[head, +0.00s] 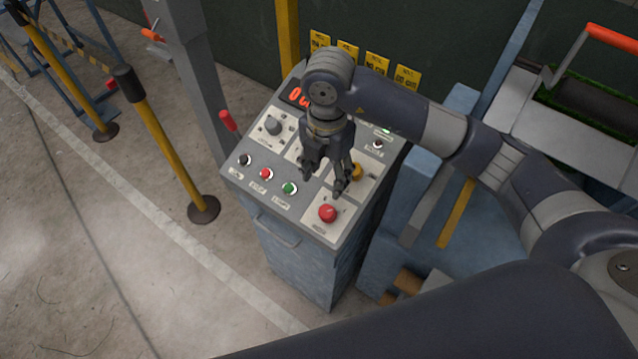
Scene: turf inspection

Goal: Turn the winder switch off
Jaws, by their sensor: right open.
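A grey control console (262,197) stands on the floor with a sloped top panel. A yellow knob (357,173) sits on a pale plate at the panel's right, partly behind my gripper. A dark grey rotary knob (272,126) is at the upper left. The labels are too small to read, so I cannot tell which control is the winder switch. My right gripper (323,182) is open, pointing down over the panel, its right finger just left of the yellow knob. I cannot tell whether they touch. My left gripper is not in view.
A red mushroom button (327,213) is close below the gripper. Black (245,160), red (266,174) and green (289,188) buttons line the panel's front left. A red display (293,95) is partly hidden by my arm. A yellow post (168,145) stands left on open floor.

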